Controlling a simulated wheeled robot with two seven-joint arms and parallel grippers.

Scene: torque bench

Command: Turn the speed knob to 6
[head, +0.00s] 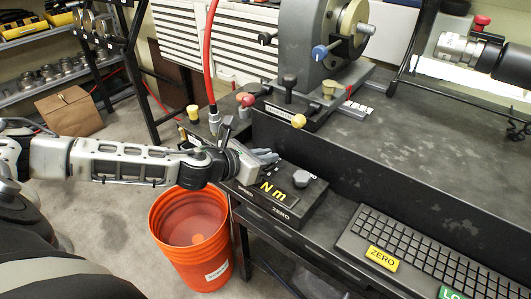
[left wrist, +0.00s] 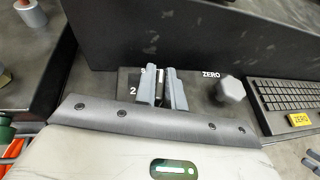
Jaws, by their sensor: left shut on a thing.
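The black control box (head: 285,213) sits on the bench, with a yellow "N m" mark and the words SPEED and ZERO. My left gripper (head: 266,157) reaches over its far left part, its fingers low. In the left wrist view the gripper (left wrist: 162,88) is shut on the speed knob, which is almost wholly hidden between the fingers. A "2" shows left of the fingers; the other dial marks and the pointer are hidden, so I cannot tell its setting. The grey ZERO knob (head: 302,178) stands free to the right, also in the left wrist view (left wrist: 230,90).
A black keyboard (head: 425,255) with a yellow ZERO tag lies to the right. A grey machine (head: 310,45) with coloured knobs stands behind. An orange bucket (head: 190,235) is on the floor below the bench's left edge. A red hose (head: 209,60) hangs behind the gripper.

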